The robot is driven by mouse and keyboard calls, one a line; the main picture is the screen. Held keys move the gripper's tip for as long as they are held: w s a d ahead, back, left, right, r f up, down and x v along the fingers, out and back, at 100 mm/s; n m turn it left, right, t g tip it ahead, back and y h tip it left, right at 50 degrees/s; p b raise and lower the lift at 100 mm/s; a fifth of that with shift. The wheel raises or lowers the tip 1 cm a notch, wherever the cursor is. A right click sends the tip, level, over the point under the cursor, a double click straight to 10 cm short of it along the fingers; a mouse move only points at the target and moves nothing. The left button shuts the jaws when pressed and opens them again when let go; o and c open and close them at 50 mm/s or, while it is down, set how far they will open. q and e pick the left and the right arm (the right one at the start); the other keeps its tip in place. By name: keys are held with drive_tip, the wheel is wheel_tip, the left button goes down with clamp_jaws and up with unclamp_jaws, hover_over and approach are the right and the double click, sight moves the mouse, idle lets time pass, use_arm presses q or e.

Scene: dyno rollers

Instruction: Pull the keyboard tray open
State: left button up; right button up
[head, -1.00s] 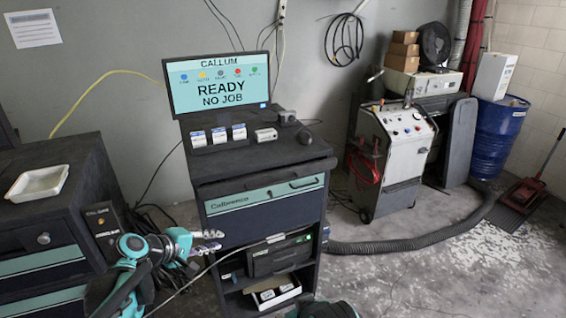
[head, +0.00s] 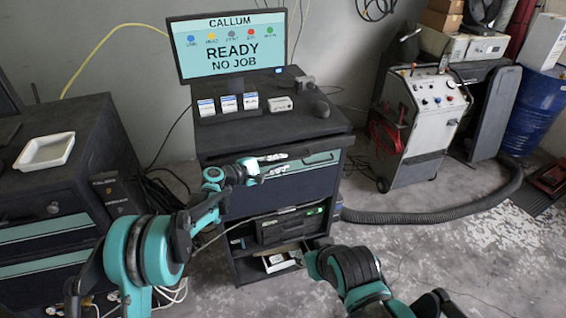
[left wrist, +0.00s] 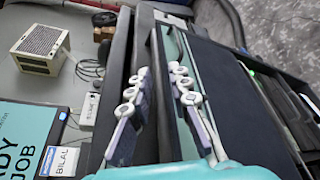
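The keyboard tray (head: 318,163) is the teal-banded front just below the top of the dark cabinet, under the monitor; it looks shut. My left gripper (head: 272,164) is in front of the tray's face, with its fingers pointing right along it and partly covering it. In the left wrist view the two light-jointed fingers (left wrist: 158,100) are apart, with a dark edge between them. The teal band (left wrist: 172,45) shows by the far finger. I cannot tell whether either finger touches the tray or its handle.
The monitor (head: 228,46) stands behind the cabinet top (head: 230,138), which holds small boxes and a scanner. An open shelf with a white box (head: 280,262) lies below the tray. A side cabinet (head: 60,185) stands left. A hose (head: 440,213) crosses the floor right.

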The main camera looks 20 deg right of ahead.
use_arm(q)
drive_tip(key=shift+w+d+f, duration=0.1)
drive_tip(key=shift+w+d, duration=0.1)
drive_tip(key=shift+d, duration=0.35)
clamp_jaws()
drive_tip(key=shift+s, duration=0.15)
use_arm(e)
drive_tip(key=shift+f, duration=0.1)
